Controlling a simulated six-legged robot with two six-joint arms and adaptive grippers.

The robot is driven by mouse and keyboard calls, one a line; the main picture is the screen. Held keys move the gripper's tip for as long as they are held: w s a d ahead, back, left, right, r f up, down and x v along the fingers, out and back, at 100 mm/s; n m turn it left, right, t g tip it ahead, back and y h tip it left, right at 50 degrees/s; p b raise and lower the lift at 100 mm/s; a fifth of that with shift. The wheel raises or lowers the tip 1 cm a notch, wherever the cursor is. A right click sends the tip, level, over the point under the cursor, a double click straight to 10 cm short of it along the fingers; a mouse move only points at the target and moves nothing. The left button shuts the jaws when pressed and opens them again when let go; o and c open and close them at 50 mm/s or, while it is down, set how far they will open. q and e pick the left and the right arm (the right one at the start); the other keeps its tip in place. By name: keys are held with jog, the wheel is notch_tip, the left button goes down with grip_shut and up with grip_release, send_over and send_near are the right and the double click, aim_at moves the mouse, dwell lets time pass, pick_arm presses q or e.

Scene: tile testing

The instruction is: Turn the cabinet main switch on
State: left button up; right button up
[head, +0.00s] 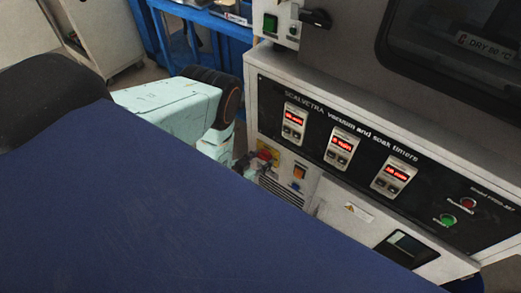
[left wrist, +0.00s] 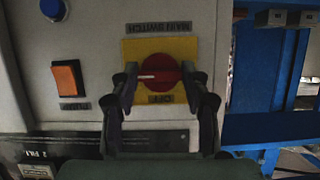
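The main switch is a round red knob (left wrist: 158,80) on a yellow plate (left wrist: 187,48) on the cabinet's light grey face. In the left wrist view the picture is upside down, with a "MAIN SWITCH" label and an "OFF" label on the plate. A pale mark lies sideways on the knob. My left gripper (left wrist: 160,84) is open, its dark fingers on either side of the knob; I cannot tell whether they touch it. In the head view the arm partly hides the yellow plate (head: 268,149), and the left gripper (head: 248,164) is beside it. My right gripper is not in view.
An orange rocker switch (left wrist: 67,78) sits close beside the main switch. The black timer panel (head: 320,130) has several lit red displays, a red button (head: 467,203) and a green button (head: 447,220). A blue bench (head: 222,27) stands behind.

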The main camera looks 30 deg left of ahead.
pick_arm(q)
jog(key=o, duration=0.4)
jog(key=shift+o, duration=0.2)
jog(key=v, duration=1.2)
jog(key=shift+s+f, duration=0.1)
jog(key=shift+f, duration=0.05)
